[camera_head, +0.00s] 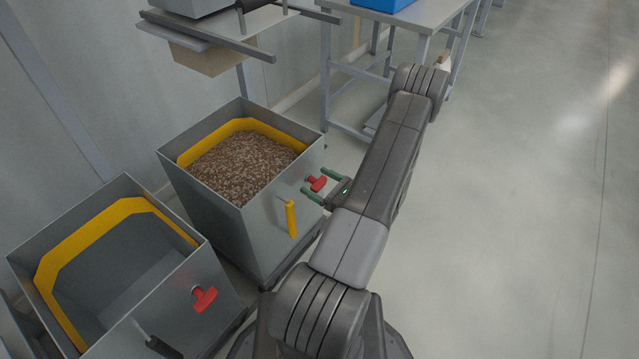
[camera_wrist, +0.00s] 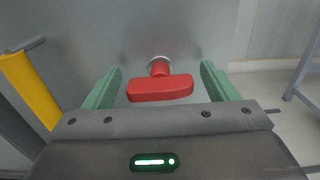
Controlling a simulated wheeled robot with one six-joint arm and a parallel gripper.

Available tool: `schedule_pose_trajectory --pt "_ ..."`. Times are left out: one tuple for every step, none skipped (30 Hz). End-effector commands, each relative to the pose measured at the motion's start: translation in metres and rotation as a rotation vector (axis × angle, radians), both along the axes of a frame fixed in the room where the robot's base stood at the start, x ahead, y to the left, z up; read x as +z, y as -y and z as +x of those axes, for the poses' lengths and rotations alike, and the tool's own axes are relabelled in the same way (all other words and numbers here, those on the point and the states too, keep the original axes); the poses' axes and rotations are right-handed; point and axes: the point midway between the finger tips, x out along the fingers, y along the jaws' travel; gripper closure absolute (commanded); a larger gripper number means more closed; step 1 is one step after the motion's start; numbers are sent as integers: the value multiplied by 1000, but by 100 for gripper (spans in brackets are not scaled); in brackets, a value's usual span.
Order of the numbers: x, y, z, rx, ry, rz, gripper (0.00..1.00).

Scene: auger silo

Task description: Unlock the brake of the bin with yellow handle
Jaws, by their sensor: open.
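The bin with the yellow handle (camera_head: 232,236) is a grey metal bin filled with brown granules. Its yellow handle (camera_head: 291,219) stands upright on the front wall and shows at the left in the wrist view (camera_wrist: 30,92). A red T-shaped brake knob (camera_head: 317,183) sticks out of the same wall to the right of the handle. In the wrist view the red knob (camera_wrist: 160,89) lies between the two green fingers. My gripper (camera_head: 307,185) is open, with one finger on each side of the knob and a visible gap to each.
A second grey bin (camera_head: 215,273), empty inside, stands at the lower left with a red knob (camera_head: 204,299) and a black handle (camera_head: 163,347). A metal table (camera_head: 425,18) with a blue box (camera_head: 382,4) stands behind. The floor at right is clear.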

Motion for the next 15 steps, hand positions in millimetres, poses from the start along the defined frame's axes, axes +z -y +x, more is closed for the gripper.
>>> schedule_pose_trajectory --pt "0 0 0 0 0 0 20" --pt "0 0 0 0 0 0 20" --pt "0 0 0 0 0 0 20" --pt "0 0 0 0 0 0 26" --pt "0 0 0 0 0 0 32" --pt "0 0 0 0 0 0 40" --pt "0 0 0 0 0 0 46" --pt "0 0 0 0 0 0 51" --pt "0 0 0 0 0 0 59" --pt "0 0 0 0 0 0 65" --pt "0 0 0 0 0 0 65" --pt "0 0 0 0 1 -1 65" --pt "0 0 0 0 1 -1 65" --pt "0 0 0 0 2 -2 65" --pt "0 0 0 0 5 -4 65"
